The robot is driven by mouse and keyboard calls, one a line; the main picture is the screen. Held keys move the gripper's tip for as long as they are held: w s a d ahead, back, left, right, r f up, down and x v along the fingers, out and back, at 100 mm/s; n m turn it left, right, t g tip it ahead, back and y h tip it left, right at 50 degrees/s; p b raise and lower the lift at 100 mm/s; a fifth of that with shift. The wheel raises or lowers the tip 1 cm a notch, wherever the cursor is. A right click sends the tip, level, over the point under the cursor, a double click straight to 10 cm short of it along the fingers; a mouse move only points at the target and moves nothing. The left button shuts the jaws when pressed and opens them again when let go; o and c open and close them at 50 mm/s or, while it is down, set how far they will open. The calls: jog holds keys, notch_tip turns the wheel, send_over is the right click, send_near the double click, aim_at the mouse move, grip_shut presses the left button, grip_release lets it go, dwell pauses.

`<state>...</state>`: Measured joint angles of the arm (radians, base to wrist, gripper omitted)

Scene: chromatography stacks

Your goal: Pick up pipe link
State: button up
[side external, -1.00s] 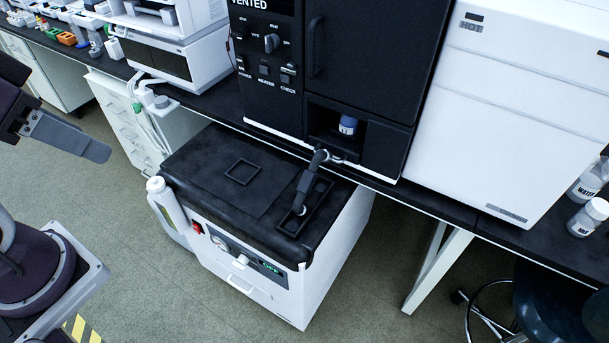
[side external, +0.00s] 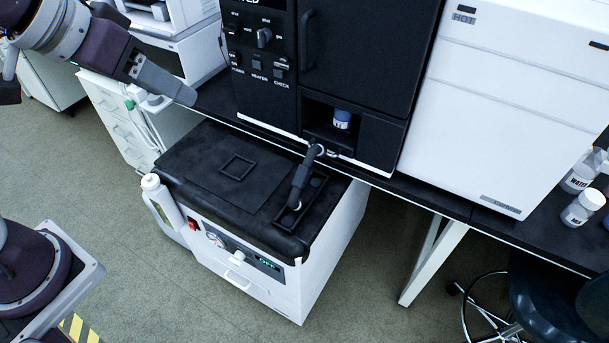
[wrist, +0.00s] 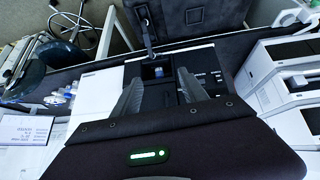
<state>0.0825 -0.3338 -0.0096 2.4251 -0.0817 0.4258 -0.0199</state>
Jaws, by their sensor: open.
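The pipe link (side external: 303,178) is a short dark tube standing tilted. Its lower end is in a raised black rectangular frame on top of the white pump cart, and its upper end meets a metal fitting at the black instrument. It also shows in the wrist view (wrist: 147,32), near the top. My gripper (side external: 185,94) is at upper left in the side view, above and well apart from the pipe link. In the wrist view its two fingers (wrist: 160,82) are spread with nothing between them.
The white cart (side external: 335,245) with a black top stands on the floor, a white bottle (side external: 158,196) at its left corner. The black instrument (side external: 365,80) overhangs behind, holding a blue-capped vial (side external: 342,120). A white machine (side external: 500,110) stands right.

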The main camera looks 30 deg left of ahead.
jog(key=w+d+f+t, duration=0.1)
jog(key=w+d+f, duration=0.15)
jog(key=w, duration=0.35)
jog(key=w+d+f, duration=0.2)
jog(key=w+f, duration=0.2)
jog(key=w, duration=0.3)
jog(key=t, duration=0.4)
send_over(302, 175)
jog(key=shift+n+y, duration=0.4)
notch_tip(302, 175, down, 21)
jog(key=shift+w+d+r, duration=0.1)
jog(key=shift+w+r, duration=0.05)
jog(key=shift+m+t, duration=0.3)
jog(key=shift+t, duration=0.3)
jog(key=f, duration=0.2)
jog(key=s+f, duration=0.1)
jog(key=f, duration=0.1)
jog(key=s+f, duration=0.1)
jog(key=f, duration=0.1)
jog(key=x, duration=0.7)
jog(key=shift+a+f, duration=0.1)
jog(key=shift+a, duration=0.3)
jog(key=shift+s, duration=0.1)
grip_shut()
